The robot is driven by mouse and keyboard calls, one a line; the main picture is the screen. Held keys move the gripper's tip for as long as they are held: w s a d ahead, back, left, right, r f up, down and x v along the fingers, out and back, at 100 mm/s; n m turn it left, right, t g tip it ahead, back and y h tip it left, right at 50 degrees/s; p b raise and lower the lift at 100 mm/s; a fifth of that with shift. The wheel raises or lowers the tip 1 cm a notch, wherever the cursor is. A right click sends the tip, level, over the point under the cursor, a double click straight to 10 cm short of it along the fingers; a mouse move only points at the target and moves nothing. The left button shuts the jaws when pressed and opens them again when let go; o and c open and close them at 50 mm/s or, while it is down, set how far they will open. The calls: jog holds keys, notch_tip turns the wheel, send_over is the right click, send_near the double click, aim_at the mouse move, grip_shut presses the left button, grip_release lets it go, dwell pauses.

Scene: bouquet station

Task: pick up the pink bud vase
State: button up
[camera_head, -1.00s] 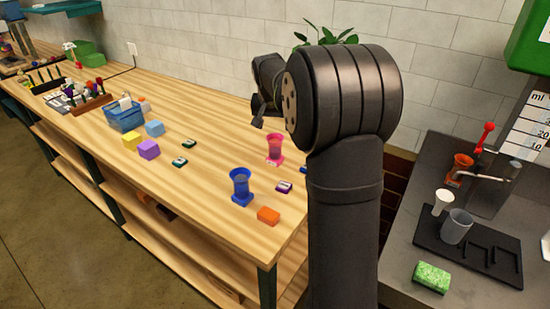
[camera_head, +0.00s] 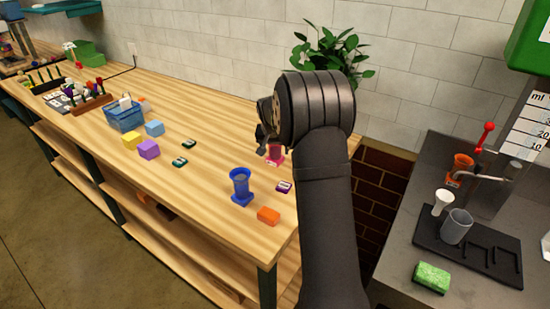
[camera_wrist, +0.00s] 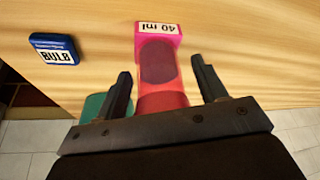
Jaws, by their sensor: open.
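The pink bud vase (camera_head: 276,154) stands on the wooden bench, partly hidden behind my gripper and wrist in the head view. My gripper (camera_wrist: 162,90) is open, with one finger on each side of the vase and a visible gap to each. In the head view my gripper (camera_head: 263,141) is at the vase; its fingers are small and dark there.
A blue vase (camera_head: 241,186) and an orange block (camera_head: 268,215) stand nearer the bench's front edge. A blue "BULB" tag (camera_wrist: 54,50) lies left of the vase in the wrist view. A green plant (camera_head: 328,55) is behind my arm. Blocks and a blue basket (camera_head: 125,117) are farther left.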

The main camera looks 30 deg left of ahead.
jog(key=shift+w+f, duration=0.1)
jog(key=shift+f, duration=0.2)
jog(key=c, duration=1.3)
jog(key=shift+a+r, duration=0.1)
jog(key=shift+r, duration=0.1)
